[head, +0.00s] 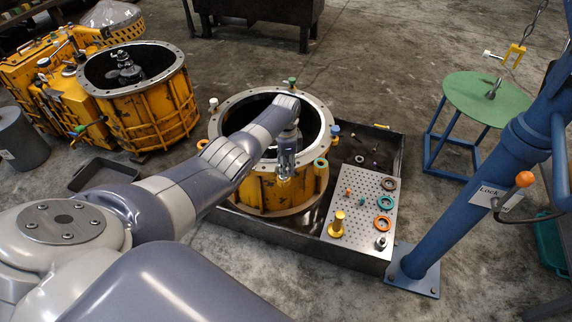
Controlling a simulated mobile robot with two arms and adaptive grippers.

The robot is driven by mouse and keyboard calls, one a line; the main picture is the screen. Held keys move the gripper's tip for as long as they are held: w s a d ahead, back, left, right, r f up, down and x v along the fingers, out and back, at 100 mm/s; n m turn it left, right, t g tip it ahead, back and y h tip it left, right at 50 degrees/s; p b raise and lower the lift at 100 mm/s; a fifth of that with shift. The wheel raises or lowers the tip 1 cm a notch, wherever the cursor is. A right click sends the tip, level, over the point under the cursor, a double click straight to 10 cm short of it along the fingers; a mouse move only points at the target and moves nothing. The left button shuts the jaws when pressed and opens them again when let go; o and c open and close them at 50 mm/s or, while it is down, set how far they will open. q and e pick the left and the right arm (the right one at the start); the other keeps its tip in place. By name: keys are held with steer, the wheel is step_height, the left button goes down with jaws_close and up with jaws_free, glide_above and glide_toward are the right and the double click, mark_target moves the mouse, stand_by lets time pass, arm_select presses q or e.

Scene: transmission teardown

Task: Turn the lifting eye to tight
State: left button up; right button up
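A yellow ribbed housing (262,192) with a pale metal rim stands in a dark tray, its mouth up. Small coloured fittings sit around its rim: a green-topped one (291,82) at the back, a white one (213,103) at the left, a blue and orange one (335,132) at the right, and a teal and orange one (321,163) at the front right. I cannot tell which is the lifting eye. My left gripper (285,176) points down at the front rim, its arm crossing the housing's mouth. Its fingers are too small to read. My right gripper is out of view.
A perforated plate (362,202) at the tray's right holds rings, a yellow stepped part (338,223) and small pieces. A blue post (450,205) with a lever stands to the right. A chain with a yellow hook (513,54) hangs by a green-topped stand (470,95).

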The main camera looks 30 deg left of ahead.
arm_select(q)
step_height(320, 180, up, 12)
stand_by(0.8)
stand_by(0.3)
